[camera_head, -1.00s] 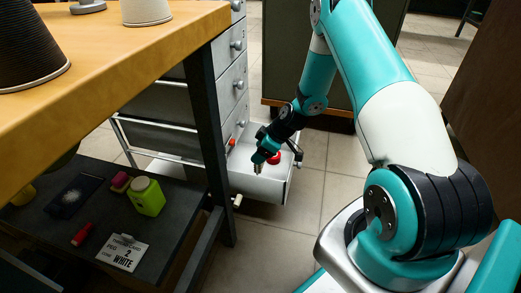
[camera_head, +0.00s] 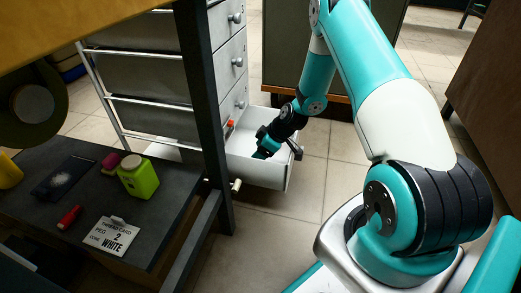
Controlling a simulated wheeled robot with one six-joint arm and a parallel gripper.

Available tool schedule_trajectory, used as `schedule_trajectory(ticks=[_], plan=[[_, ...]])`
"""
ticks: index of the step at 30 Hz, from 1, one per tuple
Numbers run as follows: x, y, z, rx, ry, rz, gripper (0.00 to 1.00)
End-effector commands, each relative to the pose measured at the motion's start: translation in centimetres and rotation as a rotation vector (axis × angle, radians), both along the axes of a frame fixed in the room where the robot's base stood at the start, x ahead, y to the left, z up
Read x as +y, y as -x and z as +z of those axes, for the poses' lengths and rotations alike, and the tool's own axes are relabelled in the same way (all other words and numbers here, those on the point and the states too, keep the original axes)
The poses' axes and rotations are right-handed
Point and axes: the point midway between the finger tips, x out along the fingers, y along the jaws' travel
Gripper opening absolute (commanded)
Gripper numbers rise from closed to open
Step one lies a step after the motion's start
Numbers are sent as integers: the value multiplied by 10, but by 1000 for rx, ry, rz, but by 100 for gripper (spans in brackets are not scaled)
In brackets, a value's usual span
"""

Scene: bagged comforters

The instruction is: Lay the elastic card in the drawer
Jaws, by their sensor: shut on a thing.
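The open drawer (camera_head: 259,172) is white and sticks out from the bottom of a grey drawer unit. My gripper (camera_head: 262,154) reaches down into it from the right, its tip low behind the drawer's front wall. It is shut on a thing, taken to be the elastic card. The card cannot be made out, as the gripper and the drawer front hide it. A small red thing (camera_head: 230,124) shows at the drawer's back left.
A dark table leg (camera_head: 204,95) stands just left of the drawer. A low shelf holds a green bottle (camera_head: 139,177), a red item (camera_head: 69,217) and a white label (camera_head: 111,236) reading "WHITE". Tiled floor is clear right of the drawer.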

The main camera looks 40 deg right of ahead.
Motion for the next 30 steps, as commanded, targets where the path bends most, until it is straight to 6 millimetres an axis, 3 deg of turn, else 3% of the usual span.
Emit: schedule_trajectory(ticks=[26, 27, 30], plan=[[0, 0, -10, 0, 0, 0, 42], [0, 0, -10, 0, 0, 0, 74], [0, 0, -9, 0, 0, 0, 95]])
